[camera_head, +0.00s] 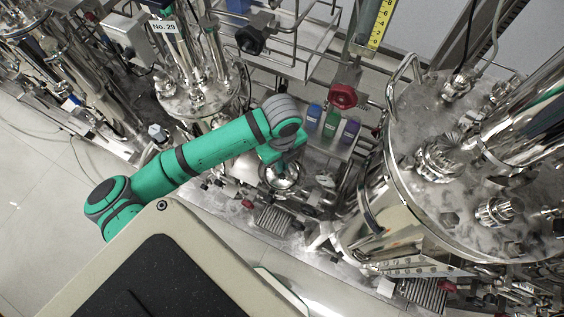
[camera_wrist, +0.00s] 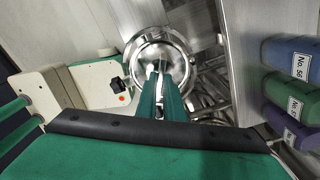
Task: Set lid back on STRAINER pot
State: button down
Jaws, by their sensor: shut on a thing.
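My gripper (camera_wrist: 162,72) has its green fingers shut on the middle of a round, shiny metal lid (camera_wrist: 147,53) in the wrist view. The lid also shows in the head view as a small bright dome (camera_head: 283,177) below the end of my green arm. A metal rim with a dark clamp-like part at its left surrounds or lies close under the lid. I cannot tell whether the lid touches a pot, and no STRAINER label is readable. My fingertips are mostly hidden in the head view.
Blue (camera_head: 313,116), green (camera_head: 331,122) and purple (camera_head: 350,131) bottles stand close to the right of the lid. A large steel vessel (camera_head: 410,205) fills the right side. Another vessel, with a "No. 29" label (camera_head: 164,27), stands at the upper left. Bare floor (camera_head: 40,200) lies at the left.

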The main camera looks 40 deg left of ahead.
jog(key=c, duration=1.8)
grip_release()
notch_tip(320, 180, up, 11)
jog(key=shift+f, duration=0.15)
